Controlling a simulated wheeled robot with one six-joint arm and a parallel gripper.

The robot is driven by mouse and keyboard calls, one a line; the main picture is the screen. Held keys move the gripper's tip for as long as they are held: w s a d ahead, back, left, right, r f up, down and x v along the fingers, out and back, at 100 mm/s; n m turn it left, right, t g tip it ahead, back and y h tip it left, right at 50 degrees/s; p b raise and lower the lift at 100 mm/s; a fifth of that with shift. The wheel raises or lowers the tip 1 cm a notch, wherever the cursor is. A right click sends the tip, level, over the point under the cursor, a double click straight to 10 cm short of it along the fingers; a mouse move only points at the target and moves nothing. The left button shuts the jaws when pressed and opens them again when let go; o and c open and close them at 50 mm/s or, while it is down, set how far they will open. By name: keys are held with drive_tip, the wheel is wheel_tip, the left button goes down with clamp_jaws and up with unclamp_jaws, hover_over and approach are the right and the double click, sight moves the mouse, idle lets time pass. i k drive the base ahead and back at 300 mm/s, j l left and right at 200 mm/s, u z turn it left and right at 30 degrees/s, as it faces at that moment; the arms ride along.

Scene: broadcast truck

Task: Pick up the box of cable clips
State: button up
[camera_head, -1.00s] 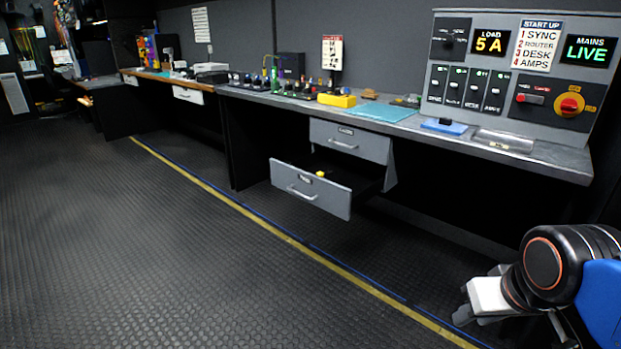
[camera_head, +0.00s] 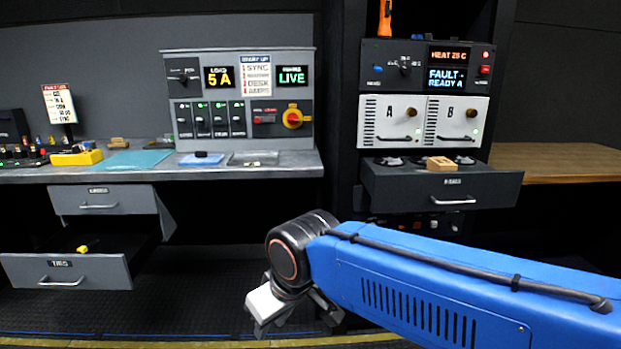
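No box is readably marked as cable clips. A yellow box (camera_head: 77,157) lies on the grey bench at the left. A small tan box (camera_head: 440,163) sits on the open rack drawer at the right. A small yellow item (camera_head: 83,249) lies in the open lower bench drawer (camera_head: 66,272). I cannot tell which, if any, is the box of cable clips. My gripper (camera_head: 285,312) hangs low at the lower middle, in front of the bench and apart from all of these.
The grey bench (camera_head: 290,169) carries a control panel (camera_head: 240,65), a blue pad (camera_head: 201,160) and a shallow clear tray (camera_head: 252,159). The rack drawer (camera_head: 395,185) juts out. A wooden counter (camera_head: 560,162) stands at the right. The floor under the bench looks clear.

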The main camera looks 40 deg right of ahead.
sight(442, 164)
drive_tip(key=l+z, duration=0.1)
drive_tip(key=z, duration=0.8)
drive_tip(key=l+z, duration=0.1)
drive_tip(key=z, duration=0.4)
drive_tip(key=i+z, duration=0.1)
drive_tip(key=z, duration=0.35)
